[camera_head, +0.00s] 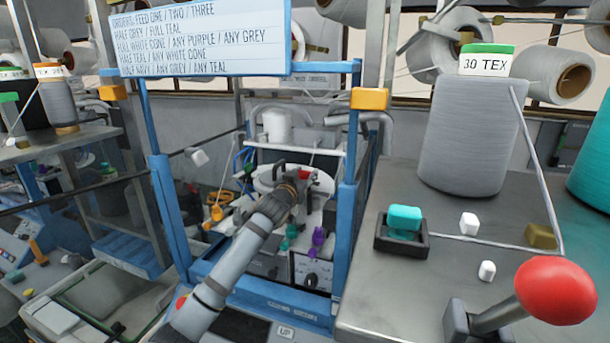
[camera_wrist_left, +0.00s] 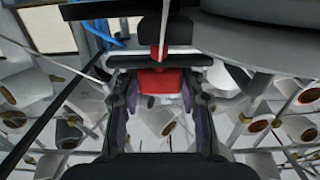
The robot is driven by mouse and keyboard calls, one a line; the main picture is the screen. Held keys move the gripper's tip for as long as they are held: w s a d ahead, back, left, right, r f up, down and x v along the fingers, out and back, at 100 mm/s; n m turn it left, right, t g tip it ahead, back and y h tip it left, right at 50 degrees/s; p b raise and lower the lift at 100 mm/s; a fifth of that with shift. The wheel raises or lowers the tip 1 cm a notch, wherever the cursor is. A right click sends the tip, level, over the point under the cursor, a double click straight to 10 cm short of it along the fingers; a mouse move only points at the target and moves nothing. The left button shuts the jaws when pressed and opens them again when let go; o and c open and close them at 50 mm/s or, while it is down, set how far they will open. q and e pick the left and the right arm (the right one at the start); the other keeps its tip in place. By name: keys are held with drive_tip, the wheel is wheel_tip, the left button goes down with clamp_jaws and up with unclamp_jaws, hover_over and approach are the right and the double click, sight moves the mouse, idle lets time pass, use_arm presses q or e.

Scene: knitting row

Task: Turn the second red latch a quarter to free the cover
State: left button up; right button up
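A small red latch (camera_head: 303,174) shows in the head view on the machine inside the blue frame, beside a white round part (camera_head: 264,179). I cannot tell which latch in the row it is. My left gripper (camera_head: 291,176) reaches in from below and is right at it. In the left wrist view the red latch (camera_wrist_left: 158,80) lies between the two spread fingers of my left gripper (camera_wrist_left: 157,95), near their tips, under a dark bar. The gripper looks open, with gaps beside the latch; contact is not clear. The cover's edges are hard to make out. My right gripper is not seen.
Blue posts (camera_head: 345,225) stand on both sides of the opening, under an order sign (camera_head: 200,38). A steel table (camera_head: 385,300) at right holds a grey cone (camera_head: 470,135), a dark tray (camera_head: 402,243) and a red-knobbed lever (camera_head: 555,290). A large grey disc (camera_wrist_left: 275,35) is close by in the wrist view.

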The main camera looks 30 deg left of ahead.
use_arm(q)
drive_tip(key=c, duration=0.5)
drive_tip(key=n+y+b, duration=0.2)
drive_tip(key=b, duration=0.1)
drive_tip(key=shift+d+f+g+y, duration=0.1)
drive_tip(key=shift+f+g+y, duration=0.2)
drive_tip(key=shift+g, duration=0.1)
drive_tip(key=shift+r+n+y+b, duration=0.1)
drive_tip(key=shift+n+y+b, duration=0.2)
drive_tip(key=shift+y+b, duration=0.1)
drive_tip(key=shift+r+n+g+y, duration=0.15)
drive_tip(key=shift+n+g+y, duration=0.15)
drive_tip(key=shift+g+y, duration=0.15)
drive_tip(key=o, duration=0.9)
drive_tip(key=shift+o, duration=1.4)
